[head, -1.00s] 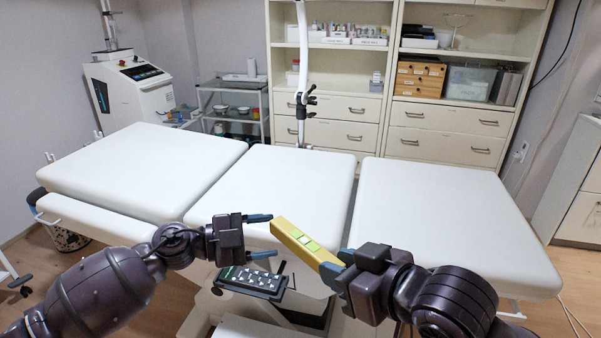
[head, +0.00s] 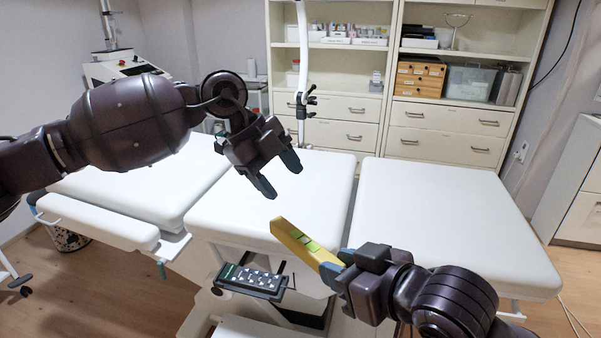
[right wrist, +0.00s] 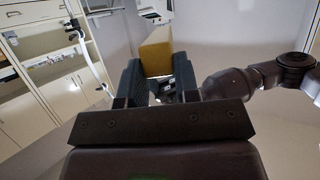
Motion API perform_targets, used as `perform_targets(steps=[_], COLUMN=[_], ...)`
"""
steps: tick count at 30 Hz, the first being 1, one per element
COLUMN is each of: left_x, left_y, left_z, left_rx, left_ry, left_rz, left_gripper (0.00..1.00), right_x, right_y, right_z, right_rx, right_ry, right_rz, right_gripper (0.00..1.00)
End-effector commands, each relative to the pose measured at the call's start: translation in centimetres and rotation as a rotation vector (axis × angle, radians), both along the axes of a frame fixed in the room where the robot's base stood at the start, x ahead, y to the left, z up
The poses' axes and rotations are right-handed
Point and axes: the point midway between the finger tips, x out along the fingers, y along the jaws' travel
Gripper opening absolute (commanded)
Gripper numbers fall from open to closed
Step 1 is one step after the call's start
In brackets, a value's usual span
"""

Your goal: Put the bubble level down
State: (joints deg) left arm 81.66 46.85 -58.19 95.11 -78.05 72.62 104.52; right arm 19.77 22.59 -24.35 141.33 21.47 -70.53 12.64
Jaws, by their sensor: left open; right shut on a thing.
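The bubble level (head: 298,240) is a yellow bar with light green windows. In the head view it slants over the front edge of the couch's middle section. My right gripper (head: 338,268) is shut on its near right end. The right wrist view shows the level's yellow end (right wrist: 156,55) between the fingers (right wrist: 158,80). My left gripper (head: 279,176) is open and empty, raised above the middle section (head: 235,215), up and left of the level. The level appears held in the air; its exact height above the couch is unclear.
The couch's right section (head: 440,215) and left section (head: 110,190) are bare and white. A control panel with buttons (head: 252,279) sits below the middle section's front edge. A white pole with a black clamp (head: 303,100) stands behind the couch, before the shelves (head: 440,118).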

Motion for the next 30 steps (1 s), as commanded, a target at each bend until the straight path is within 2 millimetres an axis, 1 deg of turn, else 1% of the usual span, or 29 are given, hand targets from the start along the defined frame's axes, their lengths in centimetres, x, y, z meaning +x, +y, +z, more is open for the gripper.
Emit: perform_targets(steps=[1, 3, 9, 12, 17, 20, 23, 30], left_x=[-0.9, -2.2, -5.1, -6.0, -6.7, -6.8, -6.9, -7.4], left_y=[-1.0, -1.8, -3.2, -3.4, -3.6, -3.6, -3.7, -4.1], left_z=[0.8, 1.5, 3.1, 3.7, 3.9, 3.4, 2.4, -1.3], left_rx=[0.050, 0.126, 0.321, 0.388, 0.440, 0.447, 0.446, 0.445], left_ry=[0.008, 0.028, 0.055, 0.058, 0.060, 0.061, 0.063, 0.063], left_rz=[-0.023, -0.044, -0.078, -0.081, -0.082, -0.082, -0.082, -0.083], left_gripper=[0.60, 0.60, 0.60, 0.60, 0.60, 0.60, 0.60, 0.60], right_x=[0.0, 0.0, 0.0, 0.0, 0.0, 0.0, 0.0, 0.0], right_y=[0.0, 0.0, 0.0, 0.0, 0.0, 0.0, 0.0, 0.0], right_z=[0.0, 0.0, 0.0, 0.0, 0.0, 0.0, 0.0, 0.0], right_rx=[0.001, 0.001, 0.001, 0.001, 0.001, 0.001, 0.001, 0.001], right_ry=[-0.001, -0.001, -0.001, -0.001, -0.001, -0.001, -0.001, -0.001], right_rz=[0.000, 0.000, 0.000, 0.000, 0.000, 0.000, 0.000, 0.000], right_gripper=[0.04, 0.04, 0.04, 0.04, 0.04, 0.04, 0.04, 0.04])
